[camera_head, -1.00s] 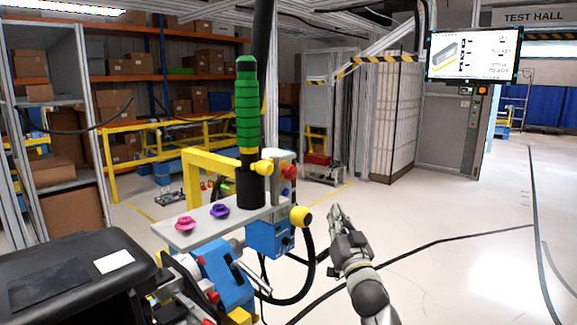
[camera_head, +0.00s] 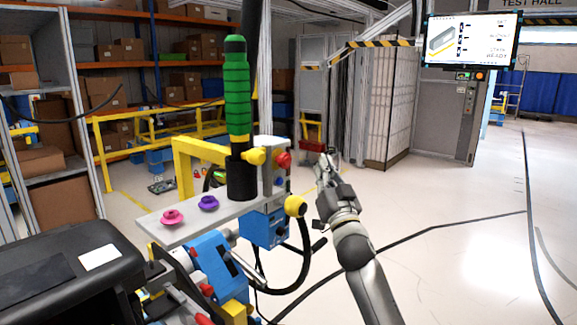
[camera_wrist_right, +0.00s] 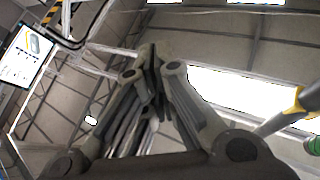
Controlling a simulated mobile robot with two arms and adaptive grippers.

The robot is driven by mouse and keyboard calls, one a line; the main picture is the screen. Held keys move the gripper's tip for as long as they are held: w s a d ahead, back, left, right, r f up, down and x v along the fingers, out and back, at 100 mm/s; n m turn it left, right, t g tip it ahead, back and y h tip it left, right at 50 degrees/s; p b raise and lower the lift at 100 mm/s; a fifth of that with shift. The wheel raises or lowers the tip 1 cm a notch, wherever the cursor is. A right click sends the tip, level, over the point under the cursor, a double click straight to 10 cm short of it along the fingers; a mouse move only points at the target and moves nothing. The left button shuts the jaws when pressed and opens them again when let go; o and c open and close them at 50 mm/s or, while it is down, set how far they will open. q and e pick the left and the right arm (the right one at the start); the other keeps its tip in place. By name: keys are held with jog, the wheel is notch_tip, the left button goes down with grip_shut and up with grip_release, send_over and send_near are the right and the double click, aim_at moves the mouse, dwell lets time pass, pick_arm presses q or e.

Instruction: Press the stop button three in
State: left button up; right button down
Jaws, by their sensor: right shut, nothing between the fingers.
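A red mushroom-shaped button (camera_head: 283,159), which looks like the stop button, sits on the upper side of a grey control box (camera_head: 267,170) on the workstation. A smaller blue button shows below it. My right gripper (camera_head: 326,158) is to the right of the red button at about its height in the picture, with a visible gap between them. It is shut and empty, with its fingers pointing up. In the right wrist view the closed fingers (camera_wrist_right: 150,62) point at the ceiling and no button shows. My left gripper is not in view.
A green-and-black column tool (camera_head: 237,95) stands left of the box, beside yellow knobs (camera_head: 295,205) and a blue block (camera_head: 264,229). Pink and purple knobs (camera_head: 208,203) sit on the grey plate. A black hose loops below. A screen (camera_head: 470,40) hangs at right.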

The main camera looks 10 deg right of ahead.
aim_at(286, 161)
jog(key=w+a+b, duration=0.4)
jog(key=w, duration=0.1)
jog(key=shift+w+a+b, duration=0.2)
jog(key=shift+w+b, duration=0.05)
jog(key=shift+b, duration=0.1)
dwell(1.2)
jog(key=shift+w+a+b, duration=0.3)
jog(key=shift+w+b, duration=0.05)
jog(key=shift+b, duration=0.05)
